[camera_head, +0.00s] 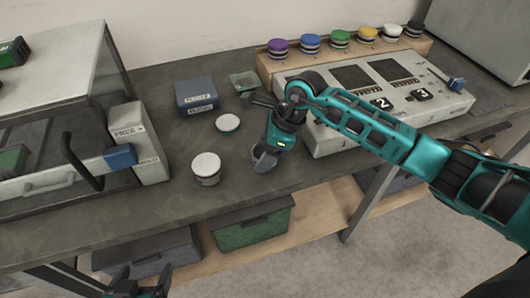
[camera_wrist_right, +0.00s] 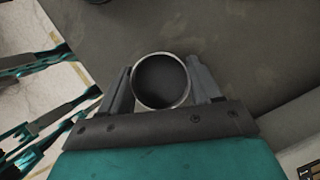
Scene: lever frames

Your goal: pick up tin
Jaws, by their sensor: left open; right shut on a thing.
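My right gripper (camera_head: 266,160) hangs over the front part of the workbench, to the right of a white-lidded round tin (camera_head: 206,168). In the right wrist view, the gripper (camera_wrist_right: 165,85) is shut on a round open tin (camera_wrist_right: 162,82) with a pale metal rim and dark inside. The held tin is mostly hidden by the gripper in the head view. I cannot tell whether it touches the bench. The white-lidded tin stands upright and apart from the gripper. My left gripper (camera_head: 140,284) is open and empty at the bottom edge, below the bench front.
A flat pale disc (camera_head: 228,122), a blue box (camera_head: 197,96) and a small green-grey tray (camera_head: 243,82) lie behind. A glass-fronted machine (camera_head: 60,100) stands left, a control panel (camera_head: 400,112) right. Several coloured-top tins line a wooden rack (camera_head: 430,47). Bins (camera_head: 254,229) sit below.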

